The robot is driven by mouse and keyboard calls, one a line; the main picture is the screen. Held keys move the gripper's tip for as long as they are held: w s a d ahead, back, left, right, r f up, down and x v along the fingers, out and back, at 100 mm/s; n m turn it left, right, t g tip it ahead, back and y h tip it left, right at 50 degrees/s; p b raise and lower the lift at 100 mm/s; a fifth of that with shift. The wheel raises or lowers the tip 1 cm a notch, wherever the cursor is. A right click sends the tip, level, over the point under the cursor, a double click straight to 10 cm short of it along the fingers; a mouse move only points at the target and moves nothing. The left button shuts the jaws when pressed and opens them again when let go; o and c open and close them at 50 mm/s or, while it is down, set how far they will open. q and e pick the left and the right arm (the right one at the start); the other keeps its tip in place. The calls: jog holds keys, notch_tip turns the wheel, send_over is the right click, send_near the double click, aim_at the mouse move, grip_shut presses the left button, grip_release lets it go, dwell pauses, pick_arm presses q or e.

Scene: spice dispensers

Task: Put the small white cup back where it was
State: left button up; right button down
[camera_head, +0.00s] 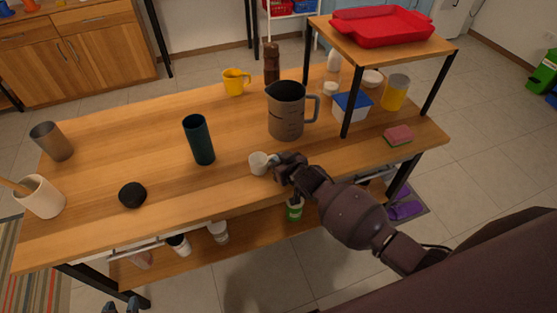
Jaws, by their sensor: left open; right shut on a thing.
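The small white cup (258,163) is at the front middle of the wooden table (230,125), low over or on its top; I cannot tell whether it touches. My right gripper (273,161) is shut on the cup's right side, and the fingers hide part of it. My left gripper (121,304) shows only as two tips at the bottom left edge, apart and empty, in front of the table.
A dark green tumbler (199,140) stands left of the cup. A grey measuring jug (286,112) stands behind it. A black round object (132,195) and a white pot (41,197) are at the left. A sponge (398,136) lies right. A raised shelf (345,42) holds a red tray (382,26).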

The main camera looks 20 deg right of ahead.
jog(key=shift+f, duration=0.2)
jog(key=c, duration=1.2)
grip_release()
jog(key=shift+r, duration=0.1)
jog(key=shift+o, duration=0.2)
jog(key=shift+r, duration=0.15)
jog(key=shift+s+d+r, duration=0.1)
jog(key=shift+s, duration=0.15)
jog(key=p+v, duration=0.2)
jog(key=v, duration=0.9)
jog(key=s+d+f+m+h, duration=0.1)
jog(key=s+d+h, duration=0.1)
jog(key=s, duration=0.7)
jog(key=s+d+f+m+g+h, duration=0.1)
jog(key=s+d, duration=0.3)
jog(key=s, duration=0.5)
jog(key=shift+d+f+h, duration=0.4)
jog(key=shift+f, duration=0.4)
